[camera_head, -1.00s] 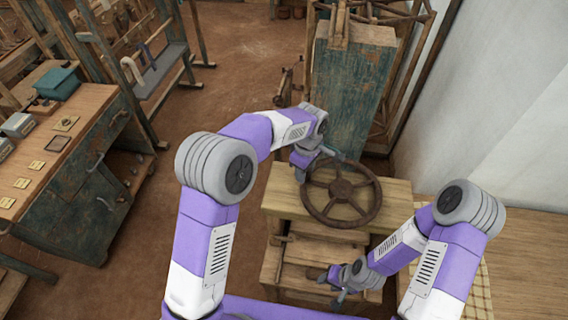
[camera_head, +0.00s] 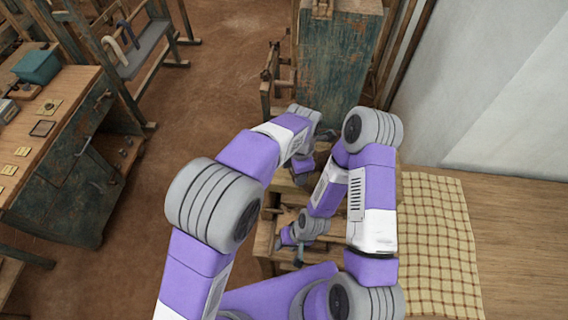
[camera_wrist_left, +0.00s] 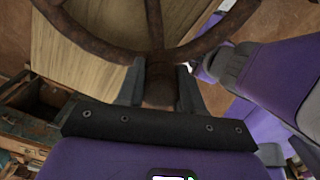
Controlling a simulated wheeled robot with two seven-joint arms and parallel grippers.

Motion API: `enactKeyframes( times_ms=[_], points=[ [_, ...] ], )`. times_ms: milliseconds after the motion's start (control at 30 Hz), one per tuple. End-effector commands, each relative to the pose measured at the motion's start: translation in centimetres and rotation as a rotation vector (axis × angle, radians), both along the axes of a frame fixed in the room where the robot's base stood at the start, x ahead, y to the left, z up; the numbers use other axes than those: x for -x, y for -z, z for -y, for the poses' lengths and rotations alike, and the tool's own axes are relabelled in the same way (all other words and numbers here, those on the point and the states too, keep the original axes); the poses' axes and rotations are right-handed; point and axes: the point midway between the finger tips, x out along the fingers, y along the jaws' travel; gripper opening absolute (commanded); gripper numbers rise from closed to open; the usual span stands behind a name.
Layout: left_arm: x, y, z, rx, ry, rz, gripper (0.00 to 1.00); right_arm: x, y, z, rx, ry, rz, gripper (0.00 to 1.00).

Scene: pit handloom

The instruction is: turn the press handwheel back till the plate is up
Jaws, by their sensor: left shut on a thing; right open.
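The brown handwheel (camera_wrist_left: 100,45) fills the top of the left wrist view, its curved rim and spokes over a pale wooden top. My left gripper (camera_wrist_left: 160,88) is shut on a brown part at the wheel's rim, one dark finger on each side. In the head view my arms hide nearly all of the wheel and the left gripper's fingertips. My right gripper (camera_head: 290,250) is open and empty, low in front of the wooden press frame (camera_head: 264,240). The press plate cannot be made out.
My right forearm crosses close to my left wrist. A green wooden cabinet (camera_head: 335,60) stands behind the press. A checked cloth (camera_head: 435,240) lies on the wooden surface at right. A workbench (camera_head: 60,125) with small items stands at left, with open floor between.

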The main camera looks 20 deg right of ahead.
Motion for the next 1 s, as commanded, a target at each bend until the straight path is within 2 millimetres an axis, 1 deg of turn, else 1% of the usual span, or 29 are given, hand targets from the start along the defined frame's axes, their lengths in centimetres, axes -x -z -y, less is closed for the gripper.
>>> enactKeyframes(
  times_ms=[100,333,833,867,1000],
  points=[
    [0.63,-0.07,0.53,-0.002,-0.047,-0.002,0.0,0.0,-0.19,0.01,0.0,0.0,0.0,0.43],
    [1.03,-0.07,0.91,-0.001,-0.109,-0.003,0.0,0.01,-0.32,0.0,0.0,0.0,0.0,0.43],
    [1.18,-0.03,1.08,0.0,-0.124,-0.005,0.0,0.0,-0.33,0.0,0.0,0.0,0.0,0.43],
    [1.18,-0.03,1.08,0.0,-0.124,-0.005,0.39,0.0,-0.33,0.0,0.0,0.0,0.0,0.43],
    [1.11,-0.02,1.05,0.001,-0.124,-0.004,0.61,0.0,-0.33,0.0,0.0,0.0,0.0,0.43]
  ],
)
